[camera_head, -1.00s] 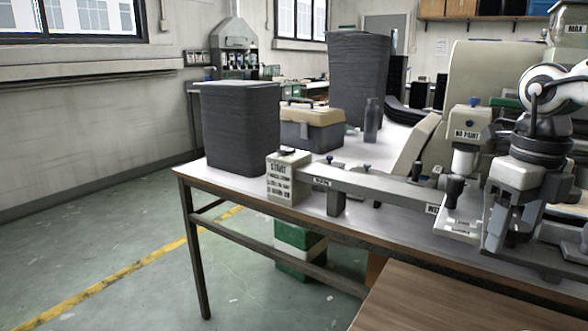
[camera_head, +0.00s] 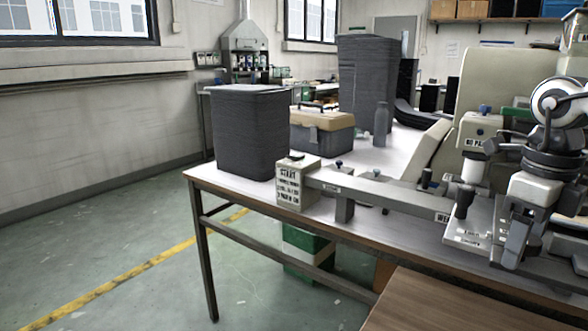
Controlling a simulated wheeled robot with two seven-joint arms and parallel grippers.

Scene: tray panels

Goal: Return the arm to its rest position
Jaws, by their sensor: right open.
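My right arm comes in at the right edge of the head view, white with dark joint bands. Its gripper (camera_head: 520,240) points down over the right part of the white-topped table (camera_head: 235,190), beside a small light plate with labels (camera_head: 472,232). The gripper is open and I see nothing between its fingers. I cannot tell how high the fingertips are above the table. My left gripper is not in view.
A grey box marked START (camera_head: 297,185) sits at the table's front edge, with a long bar running right from it. A dark ribbed bin (camera_head: 250,135), toolbox (camera_head: 322,135) and grey bottle (camera_head: 381,125) stand behind. A brown wooden surface (camera_head: 440,305) is in front.

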